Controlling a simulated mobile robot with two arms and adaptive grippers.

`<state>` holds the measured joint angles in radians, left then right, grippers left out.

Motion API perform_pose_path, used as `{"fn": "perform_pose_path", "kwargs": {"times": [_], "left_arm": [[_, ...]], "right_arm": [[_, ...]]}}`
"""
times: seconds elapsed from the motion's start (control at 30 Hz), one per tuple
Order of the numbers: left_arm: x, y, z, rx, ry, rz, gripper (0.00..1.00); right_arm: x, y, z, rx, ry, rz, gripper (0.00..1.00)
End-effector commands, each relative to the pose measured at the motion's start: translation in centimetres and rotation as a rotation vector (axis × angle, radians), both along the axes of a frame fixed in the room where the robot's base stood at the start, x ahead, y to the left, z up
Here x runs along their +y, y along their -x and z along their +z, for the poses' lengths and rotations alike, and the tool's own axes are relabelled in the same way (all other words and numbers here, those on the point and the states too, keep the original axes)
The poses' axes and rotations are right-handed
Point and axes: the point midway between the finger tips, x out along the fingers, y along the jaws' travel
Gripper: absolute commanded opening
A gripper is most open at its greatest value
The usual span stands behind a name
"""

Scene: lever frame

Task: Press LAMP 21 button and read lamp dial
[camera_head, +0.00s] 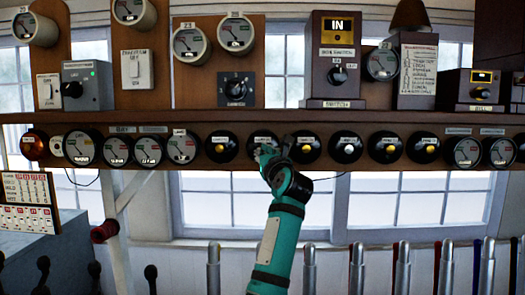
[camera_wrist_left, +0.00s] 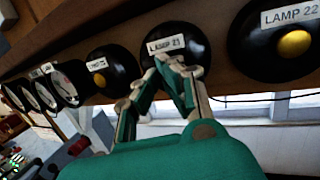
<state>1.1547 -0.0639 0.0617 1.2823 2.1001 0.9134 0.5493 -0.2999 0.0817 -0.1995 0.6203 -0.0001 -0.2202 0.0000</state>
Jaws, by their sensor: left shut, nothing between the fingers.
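The LAMP 21 button is a round black housing (camera_wrist_left: 183,42) with a white label, on the wooden shelf front in the left wrist view. In the head view the same housing (camera_head: 263,141) sits in the middle of the row. My left gripper (camera_wrist_left: 178,66) is shut and empty, its fingertips at the lower part of the LAMP 21 housing, covering its centre. I cannot tell whether the fingertips touch the button. In the head view my left gripper (camera_head: 268,152) also covers the housing's lower part. I cannot tell which dial is the lamp dial. My right gripper is not in view.
LAMP 22 (camera_wrist_left: 290,40), with a brass button, is right of LAMP 21. Another black button housing (camera_wrist_left: 110,68) is to its left. Several dials (camera_head: 184,147) continue the row leftward. Instruments stand above on the wooden shelf (camera_head: 215,117). Levers (camera_head: 309,268) stand below along the window.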

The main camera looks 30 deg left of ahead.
Motion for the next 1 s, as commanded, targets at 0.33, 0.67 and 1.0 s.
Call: {"fn": "perform_pose_path", "kwargs": {"times": [0.33,0.67,1.0], "left_arm": [[0.0,0.0,0.0,0.0,0.0,0.0,0.0],[0.2,-0.4,0.1,0.002,-0.001,0.0,0.0],[0.8,-1.6,0.1,0.001,0.001,0.001,0.0]], "right_arm": [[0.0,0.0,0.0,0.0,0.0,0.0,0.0],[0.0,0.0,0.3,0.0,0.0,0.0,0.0],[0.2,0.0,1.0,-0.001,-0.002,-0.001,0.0]]}}
